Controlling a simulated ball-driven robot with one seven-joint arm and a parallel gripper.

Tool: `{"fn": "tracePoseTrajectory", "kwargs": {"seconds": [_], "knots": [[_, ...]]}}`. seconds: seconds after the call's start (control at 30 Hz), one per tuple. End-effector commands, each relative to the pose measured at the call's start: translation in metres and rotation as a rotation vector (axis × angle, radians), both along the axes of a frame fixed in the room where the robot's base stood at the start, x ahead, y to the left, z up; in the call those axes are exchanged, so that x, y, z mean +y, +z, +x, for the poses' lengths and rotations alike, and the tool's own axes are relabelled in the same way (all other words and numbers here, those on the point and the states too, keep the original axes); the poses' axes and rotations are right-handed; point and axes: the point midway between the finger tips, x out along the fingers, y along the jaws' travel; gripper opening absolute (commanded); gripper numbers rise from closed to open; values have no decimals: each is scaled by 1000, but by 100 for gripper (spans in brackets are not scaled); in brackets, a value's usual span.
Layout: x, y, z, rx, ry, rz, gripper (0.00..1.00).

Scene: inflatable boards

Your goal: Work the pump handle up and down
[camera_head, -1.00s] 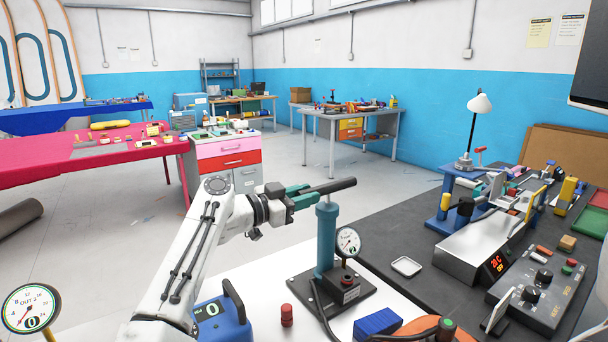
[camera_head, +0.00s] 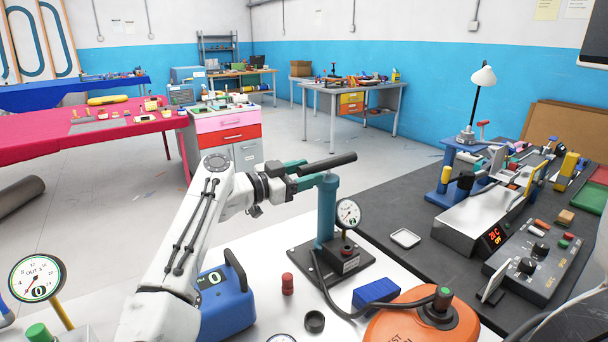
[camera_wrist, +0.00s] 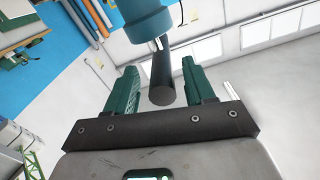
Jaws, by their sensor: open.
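The pump is a teal upright cylinder (camera_head: 326,212) on a dark base plate (camera_head: 335,264), with a small dial on its right side. Its black bar handle (camera_head: 338,160) crosses the top and slopes up slightly to the right. My gripper (camera_head: 300,176) is at the left part of the handle, its teal fingers open. In the wrist view the dark handle (camera_wrist: 162,82) is seen nearly end-on between the two open fingers of my gripper (camera_wrist: 160,73), with gaps on both sides. The teal pump part (camera_wrist: 146,18) is beyond it. Finger contact is not visible.
A black hose runs from the pump base to an orange round object (camera_head: 410,322). A red cylinder (camera_head: 288,283), black ring (camera_head: 314,321), blue block (camera_head: 376,293) and blue box (camera_head: 222,305) stand close by. A gauge (camera_head: 38,278) is at left. The dark bench (camera_head: 392,205) at right is crowded.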

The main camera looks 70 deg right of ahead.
Motion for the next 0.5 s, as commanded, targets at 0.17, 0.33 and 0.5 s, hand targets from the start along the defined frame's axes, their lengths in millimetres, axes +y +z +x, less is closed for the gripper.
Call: {"fn": "tracePoseTrajectory", "kwargs": {"seconds": [0.17,0.33,0.5], "knots": [[18,-1,12,-1,5,1,54],[47,-2,30,0,6,1,54],[72,-2,45,-1,4,1,54]]}}
